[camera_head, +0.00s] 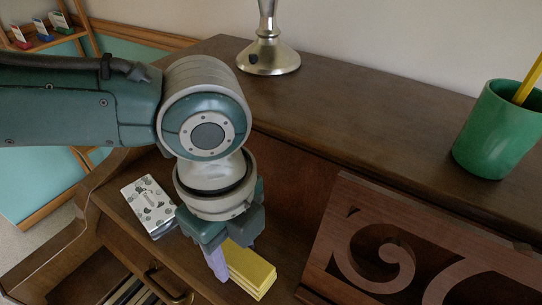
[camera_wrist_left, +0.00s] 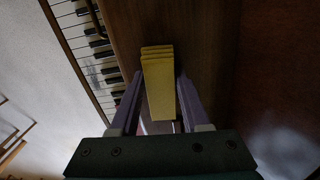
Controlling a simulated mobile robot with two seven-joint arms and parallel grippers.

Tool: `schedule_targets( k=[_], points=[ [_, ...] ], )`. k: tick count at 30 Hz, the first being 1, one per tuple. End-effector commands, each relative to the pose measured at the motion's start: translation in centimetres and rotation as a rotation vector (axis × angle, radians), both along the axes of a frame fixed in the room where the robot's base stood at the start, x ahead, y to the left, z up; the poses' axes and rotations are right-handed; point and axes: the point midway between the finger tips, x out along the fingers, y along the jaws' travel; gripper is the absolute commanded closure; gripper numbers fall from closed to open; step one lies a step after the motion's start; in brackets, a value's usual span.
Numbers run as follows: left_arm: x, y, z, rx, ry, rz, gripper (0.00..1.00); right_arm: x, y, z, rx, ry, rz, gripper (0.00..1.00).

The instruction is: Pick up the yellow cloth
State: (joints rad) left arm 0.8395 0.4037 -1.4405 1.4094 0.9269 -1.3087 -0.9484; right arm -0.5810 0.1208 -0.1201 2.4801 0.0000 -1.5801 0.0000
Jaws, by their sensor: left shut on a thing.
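The yellow cloth (camera_head: 250,268) is a folded, layered block at the lower middle of the head view, over the wooden ledge of the piano. It also shows in the left wrist view (camera_wrist_left: 158,85), between two pale purple fingers. My left gripper (camera_head: 226,262) points down and is shut on the cloth, one finger on each side. I cannot tell whether the cloth touches the ledge. My right gripper is in neither view.
A patterned white box (camera_head: 150,205) lies on the ledge left of my gripper. A carved music stand (camera_head: 400,250) rises close on the right. A metal lamp base (camera_head: 268,56) and a green cup (camera_head: 497,130) with a pencil stand on the piano top. Piano keys (camera_wrist_left: 85,45) show in the wrist view.

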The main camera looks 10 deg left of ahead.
Motion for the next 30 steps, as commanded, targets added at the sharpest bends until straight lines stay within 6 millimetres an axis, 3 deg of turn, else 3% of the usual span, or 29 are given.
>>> schedule_targets(
  k=[9, 14, 19, 30],
  points=[
    [0.0, 0.0, 0.1, 0.000, -0.001, 0.000, 1.00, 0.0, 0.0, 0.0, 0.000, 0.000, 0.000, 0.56],
    [0.1, 0.0, 1.3, -0.002, -0.001, 0.000, 1.00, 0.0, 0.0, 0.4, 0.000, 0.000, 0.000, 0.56],
    [0.1, 0.0, 4.8, -0.003, -0.004, -0.001, 1.00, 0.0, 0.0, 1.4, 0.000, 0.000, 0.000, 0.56],
    [0.1, 0.0, 15.8, -0.002, -0.005, -0.001, 1.00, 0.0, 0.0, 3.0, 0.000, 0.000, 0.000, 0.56]
  ],
)
